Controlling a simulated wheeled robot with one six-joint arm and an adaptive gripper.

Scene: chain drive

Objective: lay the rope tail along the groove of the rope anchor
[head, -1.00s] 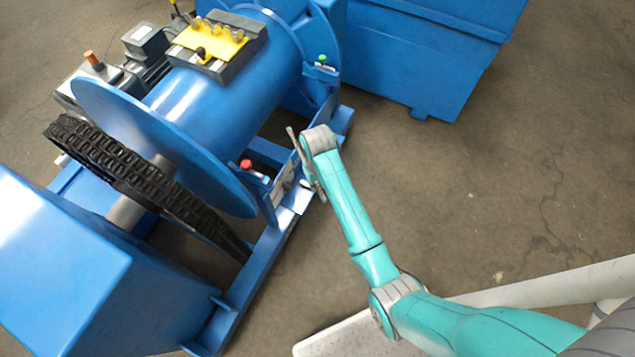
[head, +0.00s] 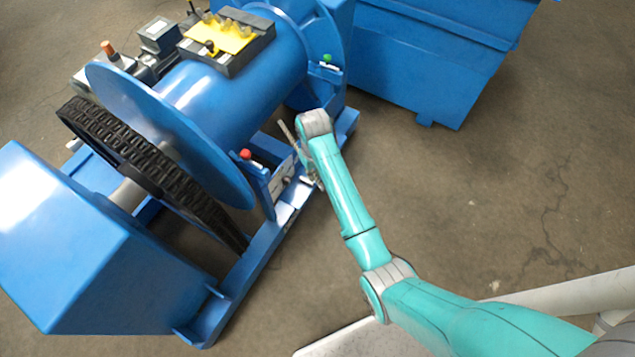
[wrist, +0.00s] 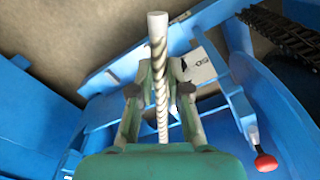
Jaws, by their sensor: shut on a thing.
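The rope tail (wrist: 158,65) is a pale twisted strand with a plain whitish end, pointing up in the wrist view. My gripper (wrist: 158,92) has its two fingers closed about it. In the head view, my gripper (head: 312,165) is beside the front rail of the blue winch, and a thin grey length of rope (head: 289,132) sticks out past it. A pale labelled plate (wrist: 197,66) on the blue frame lies behind the rope in the wrist view. I cannot make out the rope anchor's groove with certainty; my fingers and the rope cover part of that area.
The blue drum (head: 235,95) and black chain (head: 130,150) stand left of my arm. A red-knobbed lever (head: 245,154) and a green-knobbed one (head: 327,59) rise near the rail. A blue bin (head: 430,60) stands behind. The floor at right is clear.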

